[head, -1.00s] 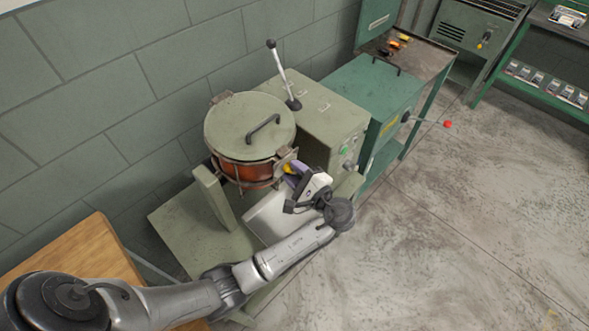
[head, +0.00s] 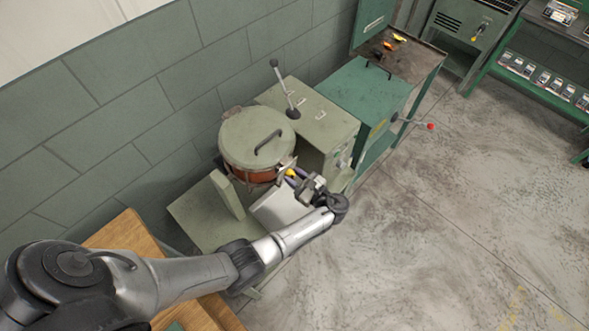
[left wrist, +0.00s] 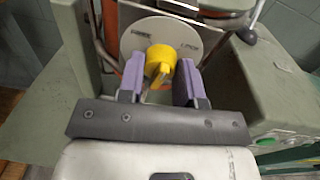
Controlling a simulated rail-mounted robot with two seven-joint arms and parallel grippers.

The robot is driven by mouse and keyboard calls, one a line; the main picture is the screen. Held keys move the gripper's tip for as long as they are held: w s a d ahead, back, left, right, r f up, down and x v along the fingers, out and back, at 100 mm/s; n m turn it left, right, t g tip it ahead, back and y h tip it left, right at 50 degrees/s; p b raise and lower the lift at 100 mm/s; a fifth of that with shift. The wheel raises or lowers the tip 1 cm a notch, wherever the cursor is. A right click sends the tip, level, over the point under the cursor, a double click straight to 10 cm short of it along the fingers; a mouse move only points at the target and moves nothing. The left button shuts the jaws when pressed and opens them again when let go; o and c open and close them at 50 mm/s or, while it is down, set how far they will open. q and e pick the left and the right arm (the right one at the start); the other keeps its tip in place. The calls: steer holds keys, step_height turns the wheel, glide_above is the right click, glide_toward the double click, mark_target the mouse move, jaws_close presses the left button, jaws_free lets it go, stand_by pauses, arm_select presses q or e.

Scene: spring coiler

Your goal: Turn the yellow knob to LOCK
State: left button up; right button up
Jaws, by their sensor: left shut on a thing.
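The yellow knob (left wrist: 160,65) sits on a round pale plate (left wrist: 135,38) with dark lettering at its left and right; the lettering is too small to read surely. In the head view the knob (head: 290,172) shows as a small yellow spot at the front of the lidded green drum (head: 242,136). My left gripper (left wrist: 160,80) has its purple fingers on either side of the knob and is shut on it. In the head view my left gripper (head: 294,178) reaches the knob from the lower right. Which way the knob points is unclear. My right gripper is out of view.
A green box with a lever (head: 283,88) stands beside the drum. A teal machine (head: 365,92) with a red-tipped handle (head: 430,126) is farther right. A wooden bench (head: 125,228) is at lower left. The floor at right is clear.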

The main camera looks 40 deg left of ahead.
arm_select(q)
steer(key=m+p, duration=0.2)
steer(key=m, duration=0.1)
steer(key=shift+r+g, duration=0.15)
steer(key=shift+g, duration=0.15)
steer(key=shift+m+g+y+p, duration=0.3)
steer(key=shift+m+p, duration=0.45)
steer(key=shift+m, duration=1.05)
steer(key=shift+f, duration=0.2)
steer(key=o, duration=0.9)
steer(key=shift+o, duration=0.2)
